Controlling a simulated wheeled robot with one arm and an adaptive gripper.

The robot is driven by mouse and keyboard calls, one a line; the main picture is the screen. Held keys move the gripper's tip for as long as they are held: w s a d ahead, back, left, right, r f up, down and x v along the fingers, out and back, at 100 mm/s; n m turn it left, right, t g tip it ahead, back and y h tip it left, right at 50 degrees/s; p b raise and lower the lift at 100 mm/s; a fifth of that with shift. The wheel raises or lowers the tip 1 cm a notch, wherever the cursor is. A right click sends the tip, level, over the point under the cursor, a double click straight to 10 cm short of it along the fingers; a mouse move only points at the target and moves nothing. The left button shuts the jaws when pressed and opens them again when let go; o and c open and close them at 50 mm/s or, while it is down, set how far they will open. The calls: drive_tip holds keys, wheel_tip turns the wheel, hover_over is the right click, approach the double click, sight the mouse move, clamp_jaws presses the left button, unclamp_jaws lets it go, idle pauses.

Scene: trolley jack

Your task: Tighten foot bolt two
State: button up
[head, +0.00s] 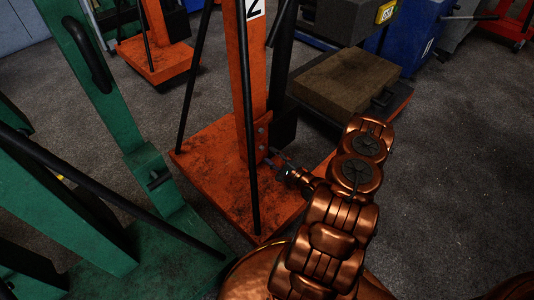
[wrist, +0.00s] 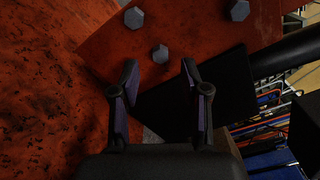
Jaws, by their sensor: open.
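The orange jack (head: 243,75) marked 2 stands upright on its worn orange base plate (head: 205,155). Grey hex bolt heads show on a plate at the foot of its post in the head view. In the wrist view three show: a lower one (wrist: 160,53), an upper left one (wrist: 133,17) and an upper right one (wrist: 239,10). No number on the bolts shows. My gripper (wrist: 160,72) is open and empty, its fingertips either side of the lower bolt head and a little below it in the picture. In the head view my gripper (head: 281,168) is by the post's foot, right of it.
A green jack (head: 110,110) stands close on the left. Thin black rods (head: 250,150) rise from the orange base. A brown block (head: 345,82) sits on a dark stand behind my arm. Another orange base (head: 155,58) stands at the back left. Grey floor (head: 450,150) is clear at right.

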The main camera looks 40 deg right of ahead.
drive_tip(key=s+d, duration=0.1)
drive_tip(key=s, duration=0.7)
drive_tip(key=shift+s, duration=0.15)
idle(0.6)
